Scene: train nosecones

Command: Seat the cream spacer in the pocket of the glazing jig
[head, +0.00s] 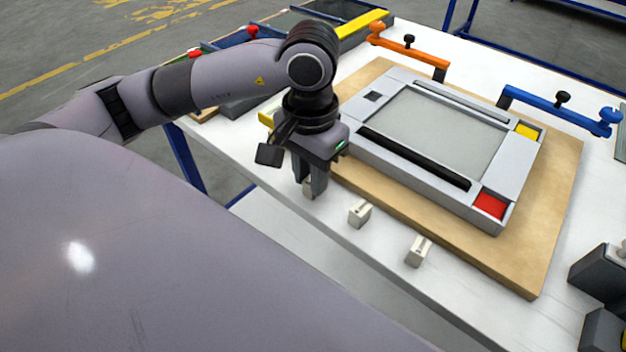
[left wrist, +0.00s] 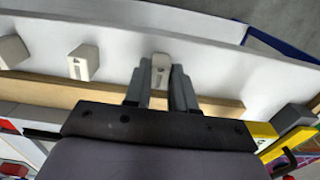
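Two small cream blocks, a middle one (head: 359,213) and a right one (head: 418,251), stand apart on the white table; their marks are too small to read. A third pale cream block (left wrist: 160,67) is between the fingers of my left gripper (head: 313,184). The fingers fit close against its sides, low at the table's front edge; whether it touches the table is unclear. The glazing jig (head: 402,166) is a grey frame with a pale panel, to the right of the gripper. It has a dark square recess (head: 373,96) at its upper left corner. My right gripper is not seen.
The jig lies on a wooden board (head: 556,205). Red (head: 490,205) and yellow (head: 527,131) patches sit in its right side. An orange clamp (head: 410,47) and a blue clamp (head: 560,108) stand behind it. Dark bins are at the back left. Dark equipment (head: 600,275) stands at right.

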